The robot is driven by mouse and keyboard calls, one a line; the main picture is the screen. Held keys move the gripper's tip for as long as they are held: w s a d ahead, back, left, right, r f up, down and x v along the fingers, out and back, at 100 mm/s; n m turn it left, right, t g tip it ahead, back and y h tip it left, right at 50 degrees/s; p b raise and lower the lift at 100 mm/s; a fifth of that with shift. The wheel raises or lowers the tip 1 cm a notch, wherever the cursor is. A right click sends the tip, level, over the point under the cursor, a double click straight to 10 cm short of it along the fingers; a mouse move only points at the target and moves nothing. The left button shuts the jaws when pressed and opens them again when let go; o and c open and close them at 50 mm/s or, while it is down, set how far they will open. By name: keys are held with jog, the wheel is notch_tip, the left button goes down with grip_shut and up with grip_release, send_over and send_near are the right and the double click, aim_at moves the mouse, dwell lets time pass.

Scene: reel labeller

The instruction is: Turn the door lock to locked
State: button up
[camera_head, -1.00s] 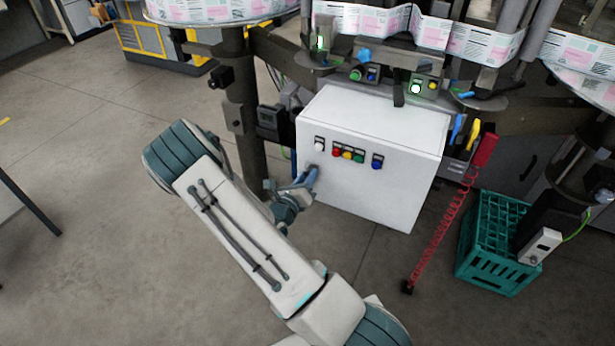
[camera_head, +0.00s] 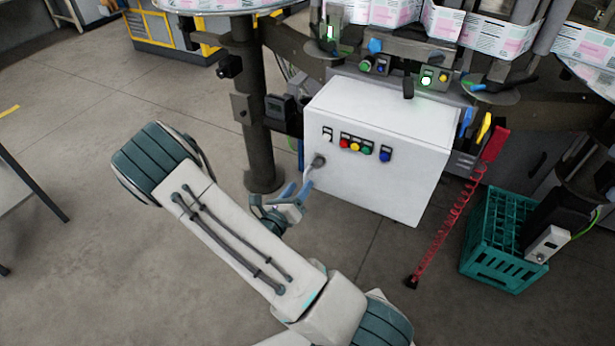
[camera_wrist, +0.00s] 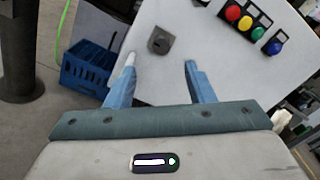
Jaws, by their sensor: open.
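The white cabinet (camera_head: 385,185) stands under the reel machine, its front door facing me. The door lock (camera_wrist: 160,40) is a small dark grey round piece on the door, below and left of the coloured buttons; it also shows in the head view (camera_head: 319,160). My gripper (camera_wrist: 160,62) is open, its two blue fingers pointing at the door. In the wrist view the lock lies just beyond the fingertips, between them and a little toward the left one. The gripper also shows in the head view (camera_head: 304,188), just below the lock. Nothing is between the fingers.
Red, yellow, green and blue buttons (camera_head: 355,147) and a white switch (camera_head: 327,134) sit above the lock. A dark post (camera_head: 262,150) stands left of the cabinet. A red coiled cord (camera_head: 450,225) and a teal crate (camera_head: 490,265) are at the right.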

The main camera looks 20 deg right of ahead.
jog(key=shift+v, duration=2.3)
jog(key=shift+r, duration=0.1)
jog(key=s+d+r+m+g+y+p, duration=0.1)
jog(key=s+d+r+m+g, duration=0.2)
jog(key=s+r+m+g, duration=0.45)
jog(key=s+d+r+m+g+y, duration=0.25)
jog(key=s+m+g, duration=0.2)
jog(key=m, duration=0.65)
jog(key=s+a+r+m+t+y+p, duration=0.2)
jog(key=s+a+r+m+t+y, duration=0.1)
jog(key=a+r+m+y, duration=0.6)
notch_tip(320, 180, up, 4)
jog(key=s+m+y, duration=0.1)
jog(key=m, duration=0.4)
jog(key=shift+s+a+r+t+y, duration=0.2)
jog(key=shift+s+a+t+y, duration=0.1)
jog(key=shift+a+t+y, duration=0.1)
